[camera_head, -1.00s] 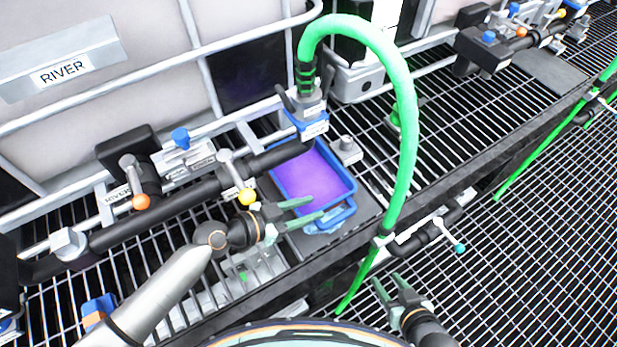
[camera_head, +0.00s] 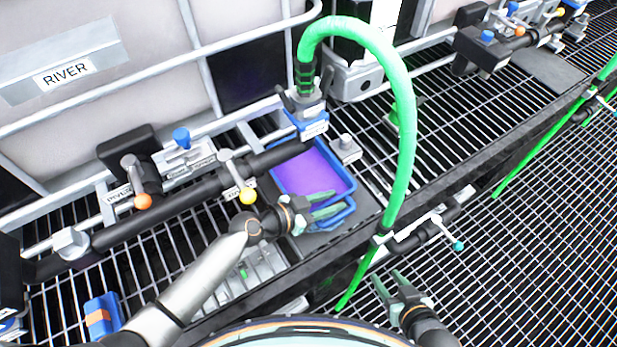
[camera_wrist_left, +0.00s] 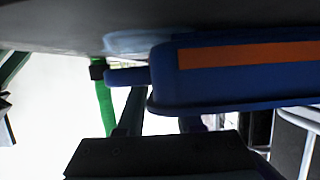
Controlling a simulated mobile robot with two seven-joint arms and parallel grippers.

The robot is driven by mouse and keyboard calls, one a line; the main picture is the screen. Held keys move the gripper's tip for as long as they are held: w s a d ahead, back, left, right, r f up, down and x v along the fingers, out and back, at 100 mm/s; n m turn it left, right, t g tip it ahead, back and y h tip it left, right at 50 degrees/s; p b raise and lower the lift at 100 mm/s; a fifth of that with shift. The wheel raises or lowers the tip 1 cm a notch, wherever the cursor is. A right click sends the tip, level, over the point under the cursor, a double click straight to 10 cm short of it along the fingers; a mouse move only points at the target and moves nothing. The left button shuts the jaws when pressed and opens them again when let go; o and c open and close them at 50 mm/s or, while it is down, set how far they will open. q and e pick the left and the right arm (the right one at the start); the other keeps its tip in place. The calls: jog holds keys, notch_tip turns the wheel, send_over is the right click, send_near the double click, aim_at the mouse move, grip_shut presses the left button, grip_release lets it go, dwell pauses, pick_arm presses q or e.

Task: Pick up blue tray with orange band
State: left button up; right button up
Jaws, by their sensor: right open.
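The blue tray (camera_head: 337,160), with purple contents, sits on a dark plate at the rack's front edge, below the green hose's coupling. In the left wrist view its blue wall (camera_wrist_left: 240,83) carries an orange band. My left gripper (camera_head: 338,205) is at the tray's near side, by its blue handle loop. Its two fingers are apart; it also shows in the left wrist view (camera_wrist_left: 160,122), below the tray wall. Whether the fingers touch the handle is hard to tell. My right gripper (camera_head: 388,279) is open and empty, below the rack's front edge.
A green hose (camera_head: 405,130) arches over and right of the tray. A black pipe with valves (camera_head: 190,190) runs behind my left arm. A small blue item with an orange band (camera_head: 100,316) lies at the lower left. A teal-knobbed valve (camera_head: 458,245) is right of the hose.

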pick_arm(q)
grip_shut()
dwell(1.2)
